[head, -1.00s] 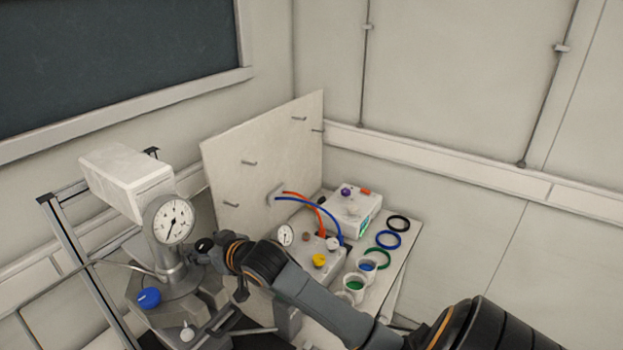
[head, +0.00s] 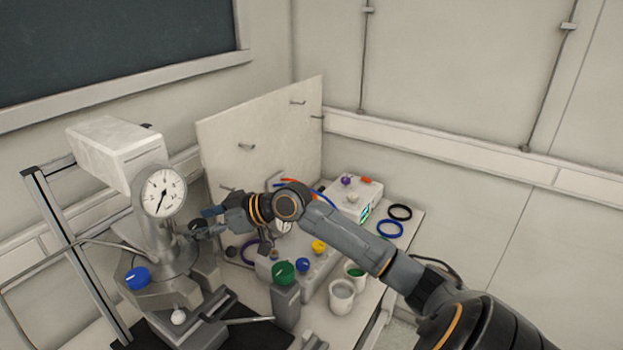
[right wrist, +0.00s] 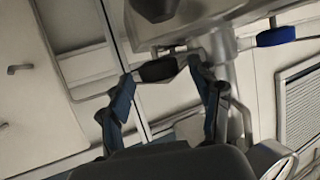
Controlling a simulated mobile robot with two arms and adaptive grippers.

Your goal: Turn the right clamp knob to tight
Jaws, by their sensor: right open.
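The reactor (head: 163,245) stands at the left in the head view, with a round gauge (head: 163,193) on its front. A dark clamp knob (head: 196,226) is on its right side, partly hidden by my gripper. My right gripper (head: 207,223) is open with its fingers pointing left at this knob. In the right wrist view the dark knob (right wrist: 158,70) shows between or just beyond the fingertips of the open gripper (right wrist: 162,78); contact cannot be told. A blue knob (head: 137,278) sits at the reactor's front left and also shows in the right wrist view (right wrist: 276,36). My left gripper is not in view.
A green knob (head: 284,272) on a grey block stands right of the reactor. A metal frame (head: 70,250) stands at the left.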

